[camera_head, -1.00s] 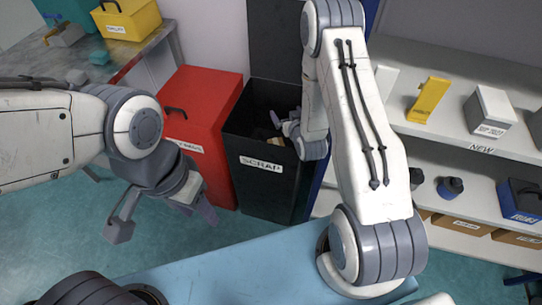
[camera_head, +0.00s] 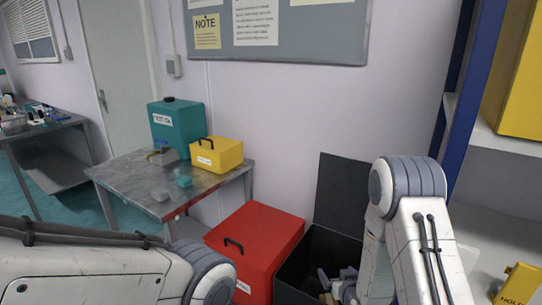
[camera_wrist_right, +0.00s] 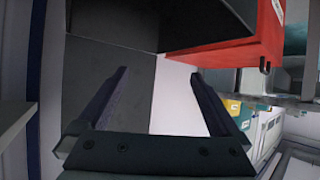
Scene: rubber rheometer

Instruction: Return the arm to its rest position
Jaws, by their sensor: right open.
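My right arm (camera_head: 415,235) comes down at the right of the head view, bent over the black bin (camera_head: 298,270). My right gripper (camera_head: 328,280) shows small and partly hidden at the bin's opening, near the bottom edge. In the right wrist view my right gripper (camera_wrist_right: 158,75) has its two dark fingers spread wide with nothing between them. The black bin (camera_wrist_right: 215,14) and its raised lid (camera_wrist_right: 105,60) lie beyond the fingers. My left arm (camera_head: 80,270) crosses the lower left of the head view; its gripper is out of the picture.
A red lidded box (camera_head: 262,240) stands left of the black bin. A metal table (camera_head: 130,175) holds a yellow case (camera_head: 217,158) and a teal container (camera_head: 178,128). A shelf with a blue post (camera_head: 462,90) stands close on the right. The wall behind is clear below the notice board (camera_head: 290,35).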

